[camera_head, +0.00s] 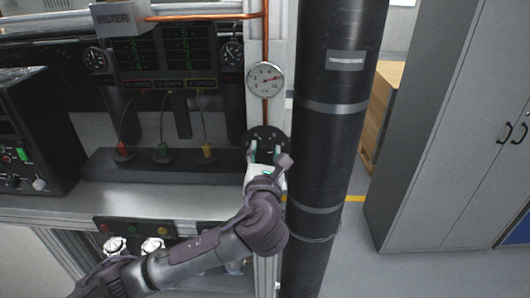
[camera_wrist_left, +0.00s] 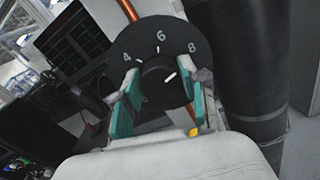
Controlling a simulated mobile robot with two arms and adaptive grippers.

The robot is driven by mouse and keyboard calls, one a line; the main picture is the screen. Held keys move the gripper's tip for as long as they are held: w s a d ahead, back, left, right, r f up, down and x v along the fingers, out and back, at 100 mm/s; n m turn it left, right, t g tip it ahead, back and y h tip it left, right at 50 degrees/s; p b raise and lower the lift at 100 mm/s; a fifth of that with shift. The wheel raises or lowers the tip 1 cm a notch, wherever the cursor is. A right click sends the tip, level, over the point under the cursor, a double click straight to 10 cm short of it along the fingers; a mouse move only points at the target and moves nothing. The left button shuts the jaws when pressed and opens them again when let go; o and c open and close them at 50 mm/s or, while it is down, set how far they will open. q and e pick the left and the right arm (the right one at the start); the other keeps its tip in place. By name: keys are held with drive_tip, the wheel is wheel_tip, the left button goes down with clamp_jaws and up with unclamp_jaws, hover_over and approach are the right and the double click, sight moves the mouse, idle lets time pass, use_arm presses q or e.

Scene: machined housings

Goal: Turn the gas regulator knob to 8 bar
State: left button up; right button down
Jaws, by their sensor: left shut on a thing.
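The black regulator knob (camera_wrist_left: 158,84) sits on a round black dial plate with white numbers 4, 6 and 8 (camera_wrist_left: 158,45). The plate shows in the head view (camera_head: 265,137) on a light upright post. The knob's short white mark slants up to the right, toward the 8 side of the dial. My left gripper (camera_head: 265,155) is shut on the knob, with a green-padded finger on each side of it in the wrist view (camera_wrist_left: 163,92). My right gripper is not in view.
A thick black cylinder (camera_head: 335,120) stands close to the right of the post. A copper pipe (camera_head: 264,40) runs down to the gauge. A bench with a display panel (camera_head: 165,58) and cables is at left. A grey cabinet (camera_head: 440,130) stands at right.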

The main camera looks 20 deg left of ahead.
use_arm(q)
drive_tip(key=shift+f, duration=0.2)
drive_tip(key=o, duration=1.1)
drive_tip(key=shift+r, duration=0.15)
drive_tip(key=shift+o, duration=0.2)
drive_tip(key=v, duration=1.2)
